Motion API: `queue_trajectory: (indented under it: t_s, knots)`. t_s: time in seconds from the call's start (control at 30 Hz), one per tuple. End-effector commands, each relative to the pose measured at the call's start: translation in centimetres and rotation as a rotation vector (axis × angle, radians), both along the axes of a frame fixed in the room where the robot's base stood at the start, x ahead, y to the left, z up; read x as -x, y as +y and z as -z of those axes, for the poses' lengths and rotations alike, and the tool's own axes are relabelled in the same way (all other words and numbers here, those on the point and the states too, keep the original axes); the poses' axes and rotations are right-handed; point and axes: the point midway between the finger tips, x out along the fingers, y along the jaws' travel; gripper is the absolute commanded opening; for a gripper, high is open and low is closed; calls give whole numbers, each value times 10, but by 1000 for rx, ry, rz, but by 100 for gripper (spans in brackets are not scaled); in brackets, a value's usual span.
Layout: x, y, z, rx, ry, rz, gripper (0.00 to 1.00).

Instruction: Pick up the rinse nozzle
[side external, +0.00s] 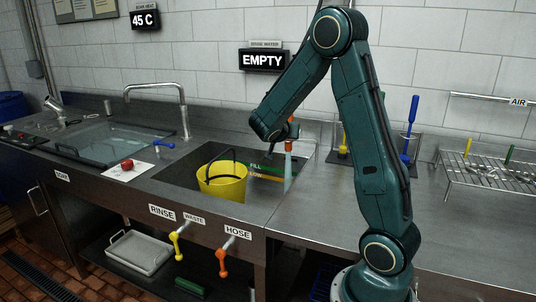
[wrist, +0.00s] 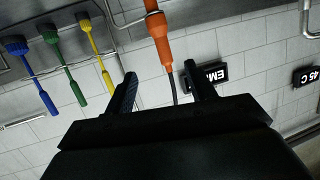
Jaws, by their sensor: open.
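The rinse nozzle appears to be the orange nozzle (wrist: 160,32) in the wrist view, with a dark hose leaving one end. Its hose end shows in the gap between my fingertips; I cannot tell whether it lies between the fingers or beyond them. My gripper (wrist: 160,72) is open and empty, with two dark fingers. In the side view my gripper (side external: 285,136) is at the back of the sink, close to a small orange part above a pale blue upright piece (side external: 288,168). The arm's end hides part of the nozzle there.
A yellow bucket (side external: 222,181) stands in the sink. Blue, green and yellow brushes (wrist: 64,65) hang at left in the wrist view. A tap (side external: 183,110) rises left of the sink, and a wire rack (side external: 490,178) sits at right.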

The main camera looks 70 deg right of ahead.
Motion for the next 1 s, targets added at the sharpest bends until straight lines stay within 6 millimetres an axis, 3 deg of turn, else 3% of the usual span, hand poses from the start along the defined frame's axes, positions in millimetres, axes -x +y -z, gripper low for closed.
queue_trajectory:
  t_s: [0.2, 0.43, 0.63, 1.0]
  knots:
    - [-3, -39, 17, 145, -11, 31, 55]
    - [-8, -66, 37, 271, -12, 5, 55]
    - [-12, -76, 50, 323, -8, -26, 55]
    - [-14, -81, 51, 334, -9, -33, 55]
